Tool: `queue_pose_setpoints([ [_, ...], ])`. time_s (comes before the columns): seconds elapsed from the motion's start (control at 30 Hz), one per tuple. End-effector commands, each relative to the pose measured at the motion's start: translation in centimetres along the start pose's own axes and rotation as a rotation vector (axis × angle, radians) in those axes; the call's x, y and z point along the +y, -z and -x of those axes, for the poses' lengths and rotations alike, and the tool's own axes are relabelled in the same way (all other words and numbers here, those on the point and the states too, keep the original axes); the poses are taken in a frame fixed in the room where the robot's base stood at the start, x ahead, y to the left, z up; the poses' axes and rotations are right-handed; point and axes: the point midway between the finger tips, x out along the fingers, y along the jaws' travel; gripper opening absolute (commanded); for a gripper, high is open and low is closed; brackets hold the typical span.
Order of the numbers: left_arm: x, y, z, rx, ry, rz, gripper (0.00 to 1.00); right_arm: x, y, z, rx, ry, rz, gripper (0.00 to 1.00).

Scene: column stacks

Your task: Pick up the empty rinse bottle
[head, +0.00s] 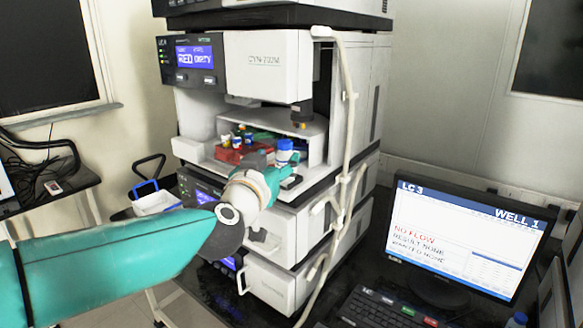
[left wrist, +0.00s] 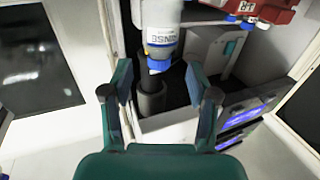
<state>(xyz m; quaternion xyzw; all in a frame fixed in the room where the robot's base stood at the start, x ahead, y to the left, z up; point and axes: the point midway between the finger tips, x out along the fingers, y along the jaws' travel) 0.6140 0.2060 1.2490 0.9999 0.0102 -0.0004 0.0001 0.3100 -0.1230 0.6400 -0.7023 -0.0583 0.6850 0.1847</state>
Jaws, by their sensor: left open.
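The rinse bottle (head: 285,152), with a blue cap, stands at the front right of the instrument's open bay in the head view. In the left wrist view the bottle (left wrist: 161,22) is pale, its label reads RINSE, and its blue cap points toward the picture's bottom. I cannot tell whether it is empty. My left gripper (head: 276,172) is close to the bottle in the head view and partly hides its lower part. In the left wrist view the gripper (left wrist: 158,82) is open, its fingers on either side of the cap's line, with nothing held. My right gripper is not in view.
A red rack (head: 228,155) with several small vials sits left of the bottle in the bay. A pale hose (head: 348,120) runs down the instrument's front right. A monitor (head: 460,235) and keyboard (head: 375,310) stand at right. A white bin (head: 155,200) is at left.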

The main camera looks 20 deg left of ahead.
Motion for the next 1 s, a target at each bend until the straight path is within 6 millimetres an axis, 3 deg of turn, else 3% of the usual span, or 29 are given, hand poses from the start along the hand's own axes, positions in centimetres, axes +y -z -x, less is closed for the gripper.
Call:
queue_pose_setpoints([
  [0.17, 0.0, 0.0, -1.1, -0.001, -0.001, 0.0, 0.59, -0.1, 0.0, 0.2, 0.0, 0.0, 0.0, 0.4],
  [0.5, 0.1, 0.2, -5.3, 0.0, -0.001, -0.001, 0.59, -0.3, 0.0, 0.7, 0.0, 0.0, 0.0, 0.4],
  [0.77, 0.1, 0.1, -5.5, 0.0, -0.002, 0.0, 0.59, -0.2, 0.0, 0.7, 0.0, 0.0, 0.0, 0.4],
  [1.0, 0.2, 0.1, -5.5, 0.0, -0.003, 0.0, 0.22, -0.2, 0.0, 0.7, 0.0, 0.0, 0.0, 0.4],
])
